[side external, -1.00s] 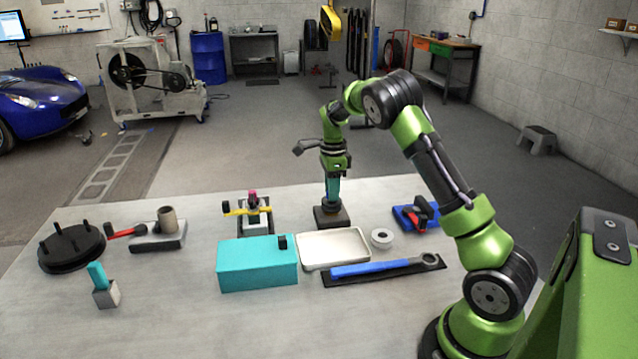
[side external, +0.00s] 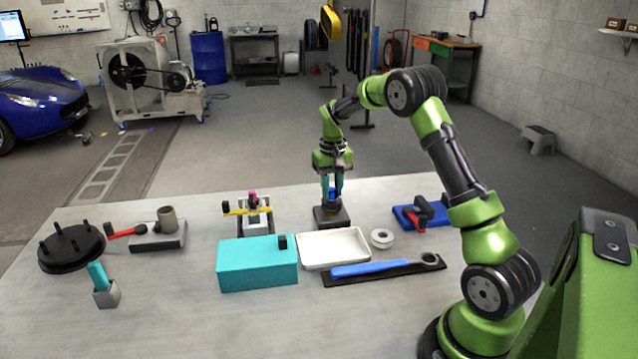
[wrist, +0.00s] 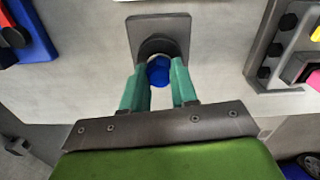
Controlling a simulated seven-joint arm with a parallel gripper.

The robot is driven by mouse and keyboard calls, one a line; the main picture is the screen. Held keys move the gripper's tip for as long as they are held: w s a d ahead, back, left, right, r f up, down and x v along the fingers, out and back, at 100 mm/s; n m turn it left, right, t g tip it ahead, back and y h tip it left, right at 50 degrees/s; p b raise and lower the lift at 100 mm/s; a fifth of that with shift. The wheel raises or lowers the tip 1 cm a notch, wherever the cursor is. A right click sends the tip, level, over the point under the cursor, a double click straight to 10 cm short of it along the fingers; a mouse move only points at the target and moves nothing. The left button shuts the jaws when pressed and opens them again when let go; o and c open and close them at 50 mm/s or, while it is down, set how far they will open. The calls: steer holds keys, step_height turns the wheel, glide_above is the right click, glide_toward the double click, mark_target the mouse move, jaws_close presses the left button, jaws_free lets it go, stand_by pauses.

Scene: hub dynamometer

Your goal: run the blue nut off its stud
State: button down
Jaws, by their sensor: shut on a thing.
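The blue nut (side external: 332,193) is on a dark stand with a square base (side external: 331,219) near the table's back edge. My gripper (side external: 332,198) points down over the stand, its two teal fingers on either side of the nut. In the wrist view my gripper (wrist: 158,80) is shut on the blue nut (wrist: 159,72), which shows between the fingers above a dark round part of the stand (wrist: 174,24). The stud is hidden under the nut and fingers. I cannot tell how far up the stud the nut sits.
A white tray (side external: 312,262) and a teal box (side external: 257,268) lie in front of the stand. A yellow-handled fixture (side external: 235,212) stands left, a blue block with a red-handled clamp (side external: 405,215) right. A blue wrench (side external: 375,269) lies in front. The table's front left is mostly clear.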

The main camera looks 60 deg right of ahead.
steer(key=n, duration=0.4)
steer(key=shift+s+n, duration=0.15)
steer(key=shift+n, duration=0.15)
steer(key=c, duration=1)
jaws_free()
steer(key=m, duration=0.5)
steer(key=shift+m, duration=0.3)
steer(key=m, duration=0.6)
steer(key=shift+m, duration=0.3)
steer(key=m, duration=0.5)
steer(key=shift+m, duration=0.3)
steer(key=m, duration=0.6)
